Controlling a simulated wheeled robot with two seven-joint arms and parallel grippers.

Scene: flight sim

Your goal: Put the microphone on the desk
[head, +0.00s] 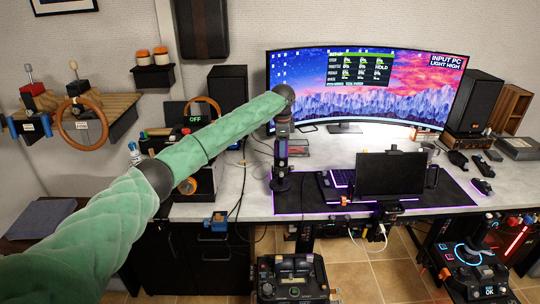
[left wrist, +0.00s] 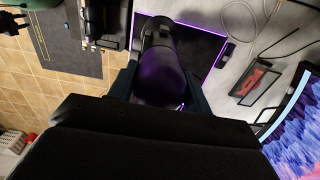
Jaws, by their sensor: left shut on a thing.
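The microphone (head: 280,160) is a dark upright cylinder with purple light on it and a round dark base, at the middle of the head view. My left gripper (head: 282,132) points down from above and is shut on its upper part. In the left wrist view the microphone (left wrist: 160,75) sits between the two fingers of my left gripper (left wrist: 158,85). The desk (head: 230,200) has a light grey top. My right gripper is out of view.
A black mat with a purple edge (head: 448,195) carries a keyboard (head: 330,185) and a small dark screen (head: 390,172). A wide curved monitor (head: 370,85) stands behind. A speaker (head: 228,88) and orange-and-black gear (head: 202,182) stand left. Bare desk lies left of the microphone.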

